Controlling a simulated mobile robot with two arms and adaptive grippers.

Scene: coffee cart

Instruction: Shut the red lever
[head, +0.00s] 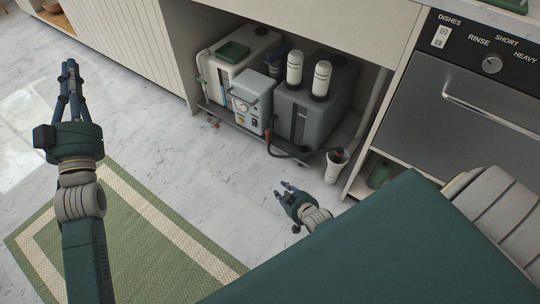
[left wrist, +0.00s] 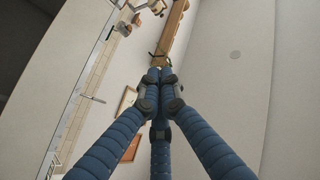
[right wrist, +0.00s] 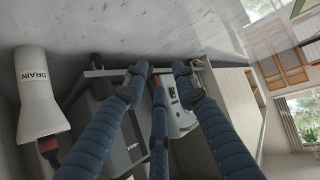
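The red lever (head: 267,133) is small in the head view, low at the front of the grey tank where a black hose leaves it. In the right wrist view a small red bit (right wrist: 157,81) shows between the fingertips, partly hidden by a finger; it looks like the lever. My right gripper (head: 287,186) is low over the floor in front of the cart, apart from the lever. Its fingers (right wrist: 157,72) are spread and empty. My left gripper (head: 68,66) is raised at the far left, away from the tanks, with its fingertips (left wrist: 160,75) together and nothing visible between them.
The grey tank (head: 334,92) stands beside a white tank (head: 230,72) and a gauge box (head: 243,103) in the under-counter bay. A white drain cup (head: 335,166) with a hose stands at the bay's right. A dishwasher (head: 460,130) is further right.

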